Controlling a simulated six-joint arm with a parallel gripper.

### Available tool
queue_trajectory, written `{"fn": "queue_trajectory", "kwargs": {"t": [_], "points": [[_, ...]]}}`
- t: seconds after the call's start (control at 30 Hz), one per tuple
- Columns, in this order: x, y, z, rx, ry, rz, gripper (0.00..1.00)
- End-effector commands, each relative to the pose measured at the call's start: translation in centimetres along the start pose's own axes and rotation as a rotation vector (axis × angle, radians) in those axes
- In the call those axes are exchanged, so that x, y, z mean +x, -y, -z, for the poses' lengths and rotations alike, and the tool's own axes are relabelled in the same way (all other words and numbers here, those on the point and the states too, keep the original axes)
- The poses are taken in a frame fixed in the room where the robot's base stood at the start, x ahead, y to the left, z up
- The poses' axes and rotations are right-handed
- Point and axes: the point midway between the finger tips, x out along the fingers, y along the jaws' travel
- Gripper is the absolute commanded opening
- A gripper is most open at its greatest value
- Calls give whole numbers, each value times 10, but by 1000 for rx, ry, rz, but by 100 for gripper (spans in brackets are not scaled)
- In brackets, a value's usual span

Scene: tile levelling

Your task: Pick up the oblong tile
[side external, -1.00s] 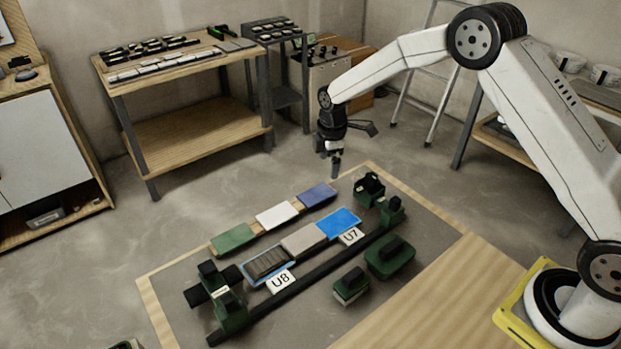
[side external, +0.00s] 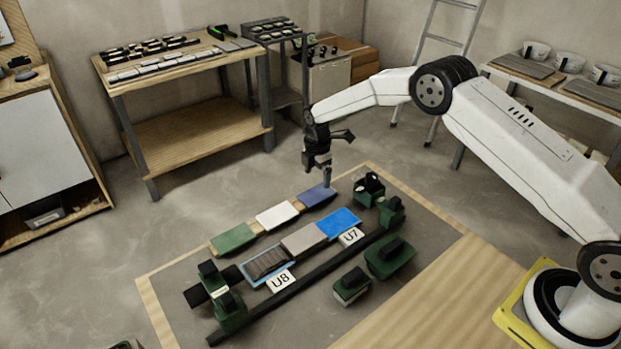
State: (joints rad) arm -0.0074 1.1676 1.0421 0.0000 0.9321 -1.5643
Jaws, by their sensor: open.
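Three oblong tiles lie in a back row on a wooden strip: green (side external: 232,237), white (side external: 276,215) and dark blue (side external: 317,196). The frames do not show which one the task calls the oblong tile. In the front row are a dark ribbed piece (side external: 266,263) in a blue frame by the U8 label, a grey-beige tile (side external: 304,240) and a bright blue rectangle (side external: 339,223) by the U7 label. My gripper (side external: 327,180) is open, pointing down above the right end of the dark blue tile. The small gap between fingers and tile is hard to judge.
Green and black clamp blocks stand at both ends of a dark rail (side external: 305,285). Two more green blocks, (side external: 351,286) on the left and a larger one on the right, sit in front of it. A wooden border (side external: 150,290) edges the grey work area. Its front left is clear.

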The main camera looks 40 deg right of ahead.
Motion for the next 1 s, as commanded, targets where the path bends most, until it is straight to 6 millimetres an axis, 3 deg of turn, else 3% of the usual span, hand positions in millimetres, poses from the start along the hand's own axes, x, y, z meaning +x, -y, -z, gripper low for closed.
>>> {"fn": "queue_trajectory", "kwargs": {"t": [0.37,0.8,1.0], "points": [[10,0,0,1,0,1,100],[53,0,1,1,0,-2,100],[57,0,1,1,1,-4,100]]}}
